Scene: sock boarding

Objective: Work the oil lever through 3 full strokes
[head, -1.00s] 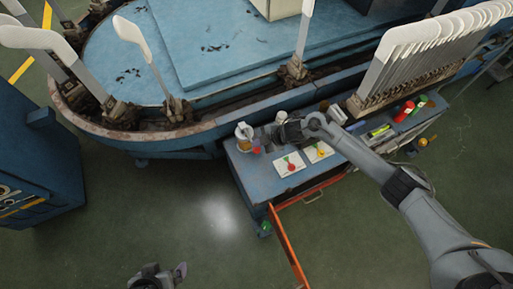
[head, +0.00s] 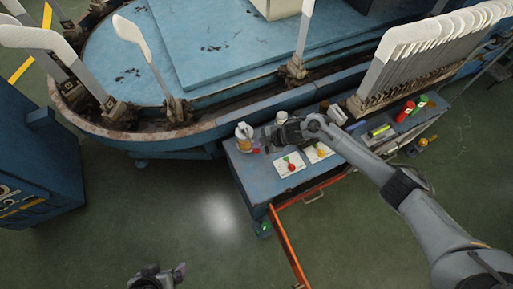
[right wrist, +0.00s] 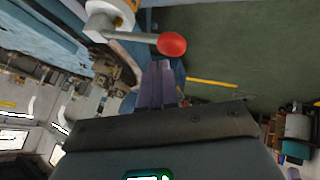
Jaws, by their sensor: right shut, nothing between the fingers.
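The oil lever shows in the right wrist view as a grey rod with a red knob (right wrist: 172,45), running from a pale pump body (right wrist: 108,14). In the head view the oil pump with its amber reservoir (head: 243,134) stands at the bench's left end. My right gripper (head: 270,147) is beside the pump, on its right. Its purple fingers (right wrist: 157,72) are shut and empty, with their tips just below the knob; I cannot tell whether they touch it. My left gripper (head: 178,272) hangs over the floor at the bottom, its jaw state unclear.
The blue bench (head: 257,178) holds two white cards (head: 289,165) with coloured items, a white jar (head: 281,117) and red cylinders (head: 405,111). An orange bar (head: 288,245) juts out in front. The blue machine (head: 200,55) with upright sock boards lies behind.

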